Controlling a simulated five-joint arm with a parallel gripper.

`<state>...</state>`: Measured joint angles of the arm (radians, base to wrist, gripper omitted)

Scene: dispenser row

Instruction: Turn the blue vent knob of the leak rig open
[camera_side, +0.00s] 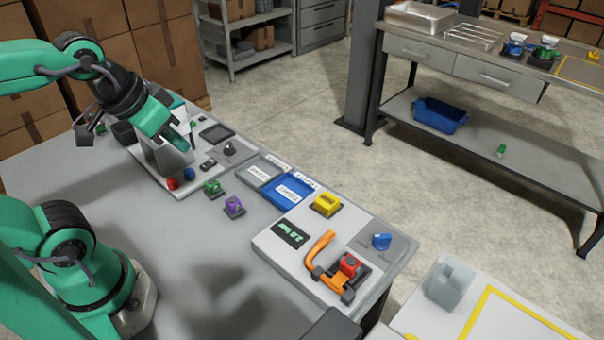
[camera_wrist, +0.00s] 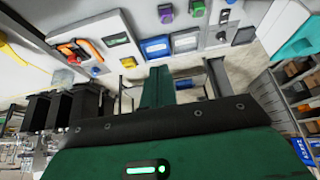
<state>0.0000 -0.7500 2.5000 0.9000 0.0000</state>
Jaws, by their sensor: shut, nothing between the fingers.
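The blue vent knob (camera_side: 381,241) stands on the grey right-hand part of the leak rig (camera_side: 268,246), a pale panel at the table's right end. In the wrist view the blue knob (camera_wrist: 95,71) is small, at the upper left. How far it is turned is too small to tell.
A green block (camera_side: 212,187) and a purple block (camera_side: 234,207) sit on the table between the panels. A grey tray (camera_side: 252,181) and a blue tray (camera_side: 274,197) lie behind them. A white table (camera_side: 425,317) stands at the right. The front middle of my table is clear.

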